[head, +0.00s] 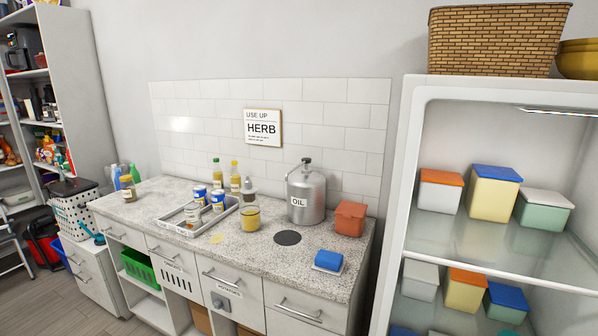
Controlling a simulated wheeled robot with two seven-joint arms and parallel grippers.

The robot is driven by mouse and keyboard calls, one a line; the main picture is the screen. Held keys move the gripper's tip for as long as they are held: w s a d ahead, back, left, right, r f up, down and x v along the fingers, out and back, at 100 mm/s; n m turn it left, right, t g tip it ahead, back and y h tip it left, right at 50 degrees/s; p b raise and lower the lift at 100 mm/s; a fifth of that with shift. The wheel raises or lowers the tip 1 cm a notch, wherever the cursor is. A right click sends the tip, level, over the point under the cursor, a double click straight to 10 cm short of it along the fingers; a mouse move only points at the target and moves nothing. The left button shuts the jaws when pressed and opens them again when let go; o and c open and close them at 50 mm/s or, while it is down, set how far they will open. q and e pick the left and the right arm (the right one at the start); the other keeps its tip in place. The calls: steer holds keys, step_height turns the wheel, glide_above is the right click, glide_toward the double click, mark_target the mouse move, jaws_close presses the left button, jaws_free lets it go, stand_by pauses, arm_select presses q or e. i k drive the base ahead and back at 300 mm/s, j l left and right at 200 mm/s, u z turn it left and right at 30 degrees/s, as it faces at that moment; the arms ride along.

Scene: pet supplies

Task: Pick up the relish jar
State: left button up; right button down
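A jar of yellow contents (250,217) stands on the speckled counter (175,200), just right of the grey tray (176,228). A smaller jar with a pale label (128,189) stands near the counter's left end. I cannot read either label, so I cannot tell which is the relish jar. The tray holds blue-and-yellow cans (218,201) and a jar or can with a pale label (193,213). Neither of my grippers is in view.
Behind the tray stand yellow bottles (235,180). A metal oil canister (306,195), an orange box (350,218) and a blue-lidded container (328,262) are to the right. An open fridge (400,170) with lidded boxes stands beyond. The counter's left front is mostly clear.

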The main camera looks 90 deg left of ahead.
mark_target(127, 184)
steer(key=u, duration=3.95)
steer(key=i+j+u, duration=0.55)
steer(key=i, duration=0.15)
steer(key=i+u, duration=0.25)
steer(key=i+j, duration=0.1)
steer(key=i, duration=0.65)
steer(key=i+j+u, duration=0.1)
steer(key=i, duration=0.65)
steer(key=i+z, duration=0.25)
steer(key=z, duration=0.15)
steer(key=i+j+z, duration=0.2)
steer(key=z, duration=0.2)
steer(key=i+j+z, duration=0.25)
steer(key=z, duration=0.2)
steer(key=i+j+z, duration=0.15)
steer(key=j+z, duration=0.25)
steer(key=l, duration=0.1)
